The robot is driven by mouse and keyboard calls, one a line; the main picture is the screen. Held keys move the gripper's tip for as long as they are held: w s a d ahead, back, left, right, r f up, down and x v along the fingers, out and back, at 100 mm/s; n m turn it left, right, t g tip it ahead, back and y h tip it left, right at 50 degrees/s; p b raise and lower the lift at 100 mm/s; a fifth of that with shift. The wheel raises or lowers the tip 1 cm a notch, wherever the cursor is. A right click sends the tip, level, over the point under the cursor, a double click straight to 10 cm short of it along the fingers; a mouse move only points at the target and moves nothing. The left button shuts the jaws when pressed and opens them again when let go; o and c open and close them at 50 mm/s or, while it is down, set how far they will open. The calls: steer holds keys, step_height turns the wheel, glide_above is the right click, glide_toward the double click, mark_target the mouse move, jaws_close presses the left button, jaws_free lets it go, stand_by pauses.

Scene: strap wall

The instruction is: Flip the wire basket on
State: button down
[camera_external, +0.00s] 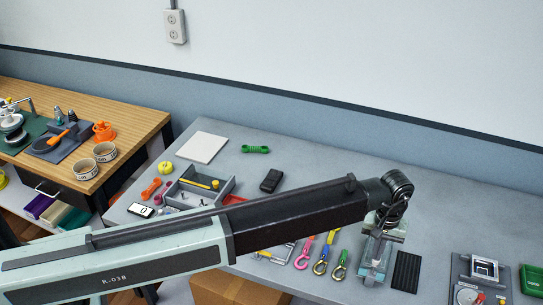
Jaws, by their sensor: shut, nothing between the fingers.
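I cannot make out a clear wire basket. A pale frame-like thing (275,253) lies at the front of the grey table, partly hidden by my arm; I cannot tell what it is. A dark panel (470,283) at the right carries a white-framed square part (485,268), also too small to identify. My gripper (377,226) hangs down at the end of my arm, small and dark. It is shut and empty, over or in front of a clear, greenish block-like thing (374,262); I cannot tell whether they touch.
Pink, blue-yellow and green hooked straps (321,258) lie left of my gripper. A black ribbed pad (406,271) lies to its right. A grey tray (222,186), black box (271,181) and green handle (255,149) lie farther back. The table's back right is clear.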

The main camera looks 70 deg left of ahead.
mark_target(374, 264)
step_height(374, 264, down, 5)
steer(key=b, duration=0.4)
steer(key=shift+r, duration=0.15)
steer(key=shift+s+r, duration=0.2)
steer(key=shift+r, duration=0.05)
step_height(374, 264, up, 14)
steer(key=p, duration=1.4)
steer(key=shift+w+r, duration=0.15)
